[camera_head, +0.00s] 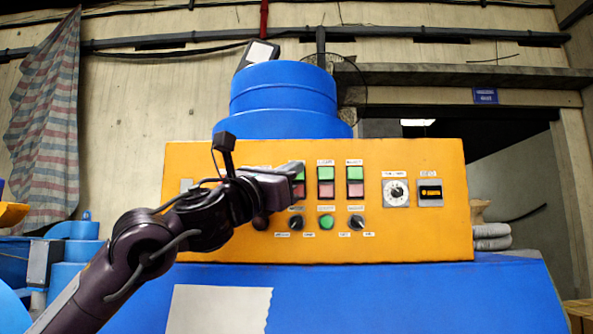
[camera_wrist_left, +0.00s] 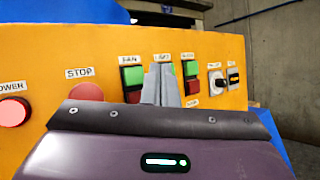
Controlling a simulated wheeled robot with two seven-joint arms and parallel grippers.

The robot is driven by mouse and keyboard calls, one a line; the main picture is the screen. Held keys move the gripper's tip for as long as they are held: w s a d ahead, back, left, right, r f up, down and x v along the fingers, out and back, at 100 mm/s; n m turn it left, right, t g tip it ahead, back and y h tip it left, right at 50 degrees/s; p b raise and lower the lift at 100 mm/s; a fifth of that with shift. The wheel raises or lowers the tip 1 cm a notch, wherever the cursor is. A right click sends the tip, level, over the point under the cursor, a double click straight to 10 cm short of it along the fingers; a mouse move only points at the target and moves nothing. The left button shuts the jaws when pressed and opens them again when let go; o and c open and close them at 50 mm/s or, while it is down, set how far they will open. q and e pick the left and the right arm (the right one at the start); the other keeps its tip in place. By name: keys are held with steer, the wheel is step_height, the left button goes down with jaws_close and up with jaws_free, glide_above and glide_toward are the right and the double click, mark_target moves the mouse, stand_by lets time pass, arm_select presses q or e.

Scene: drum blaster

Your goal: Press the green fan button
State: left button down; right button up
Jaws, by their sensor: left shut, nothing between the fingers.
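The yellow control panel (camera_head: 430,235) faces me, with three green-over-red button pairs in a row. The green fan button (camera_wrist_left: 132,76) is the top of the pair labelled FAN in the left wrist view. In the head view that pair is the leftmost, and only a strip of the green fan button (camera_head: 300,174) shows beside my gripper. My left gripper (camera_head: 297,167) is shut and empty, its tips in front of the panel by the fan pair. In the wrist view its fingertips (camera_wrist_left: 161,72) stand just right of the fan button. I cannot tell if they touch the panel. My right gripper is out of view.
A red stop button (camera_wrist_left: 86,92) and a red power button (camera_wrist_left: 13,111) sit left of the fan pair. Black knobs (camera_head: 357,222), a green round button (camera_head: 326,221) and a dial (camera_head: 396,193) are close by. A blue drum (camera_head: 283,90) rises behind the panel.

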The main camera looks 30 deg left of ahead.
arm_select(q)
steer(key=w, duration=0.1)
steer(key=w+a, duration=0.1)
steer(key=w, duration=0.1)
steer(key=shift+a, duration=0.3)
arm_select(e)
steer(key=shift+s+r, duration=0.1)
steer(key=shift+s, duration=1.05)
arm_select(q)
steer(key=shift+s, duration=0.1)
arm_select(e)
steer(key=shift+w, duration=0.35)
arm_select(q)
steer(key=shift+a, duration=0.1)
steer(key=shift+w+a, duration=0.15)
steer(key=shift+w, duration=0.25)
